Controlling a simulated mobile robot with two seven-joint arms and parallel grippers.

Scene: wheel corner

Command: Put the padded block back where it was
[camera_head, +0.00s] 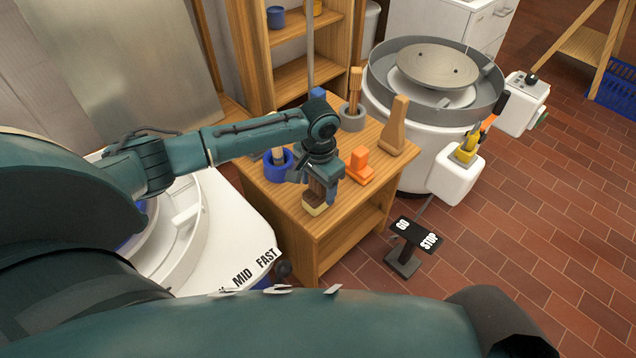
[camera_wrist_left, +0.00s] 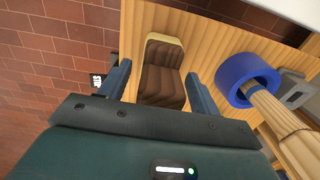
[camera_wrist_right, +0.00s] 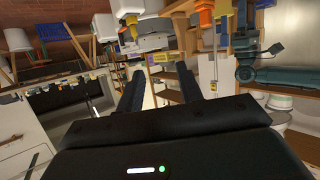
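The padded block (camera_head: 315,206), brown ribbed with a cream edge, is at the near corner of the wooden table, under my left gripper (camera_head: 322,187). In the left wrist view the padded block (camera_wrist_left: 162,72) shows between the two fingers of the left gripper (camera_wrist_left: 160,85), with gaps on both sides. The left gripper is open and points down. Its fingers partly hide the block in the head view. My right gripper (camera_wrist_right: 161,87) shows only in its own wrist view; it is open, with nothing between its fingers.
On the wooden table (camera_head: 290,226) stand a blue pot (camera_head: 272,172) with a wooden-handled tool close to the left gripper, an orange block (camera_head: 359,168), a tall wooden wedge (camera_head: 395,128) and a grey holder (camera_head: 352,119). A GO/STOP pedal (camera_head: 412,238) stands on the floor.

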